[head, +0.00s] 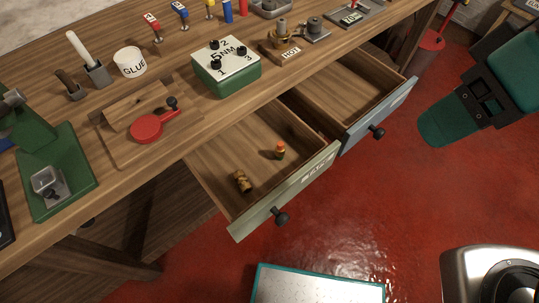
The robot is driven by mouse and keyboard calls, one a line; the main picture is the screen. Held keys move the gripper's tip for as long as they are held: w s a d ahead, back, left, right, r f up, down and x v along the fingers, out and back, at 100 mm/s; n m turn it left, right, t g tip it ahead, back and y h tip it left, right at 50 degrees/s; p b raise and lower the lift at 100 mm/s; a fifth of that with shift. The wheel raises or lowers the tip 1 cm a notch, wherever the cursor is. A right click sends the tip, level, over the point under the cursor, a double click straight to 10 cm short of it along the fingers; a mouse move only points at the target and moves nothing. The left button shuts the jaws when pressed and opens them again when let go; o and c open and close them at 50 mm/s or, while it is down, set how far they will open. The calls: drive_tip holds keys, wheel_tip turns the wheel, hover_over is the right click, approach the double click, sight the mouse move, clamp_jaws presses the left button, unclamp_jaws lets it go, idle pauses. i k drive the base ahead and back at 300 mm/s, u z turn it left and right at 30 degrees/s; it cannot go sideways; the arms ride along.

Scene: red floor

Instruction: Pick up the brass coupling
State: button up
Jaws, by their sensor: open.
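A small brass-coloured cylinder (243,181) with dark bands, which looks like the brass coupling, lies in the open green-fronted drawer (285,193). It is near the drawer's front left corner, apart from the front panel. A small orange and green item (280,151) stands in the same drawer, to its right and farther back. No gripper fingers show in the head view, so my gripper's place relative to the cylinder cannot be seen.
A blue-fronted drawer (378,115) to the right is also open and looks empty. On the wooden bench (185,95) are a red paddle-shaped piece (147,128), a green box with knobs (226,68), a glue pot (130,62) and a block marked HOT (281,50).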

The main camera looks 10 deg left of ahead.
sight(246, 187)
drive_tip(key=z, duration=2.2)
drive_tip(key=k, duration=1.25)
drive_tip(key=u, duration=2.1)
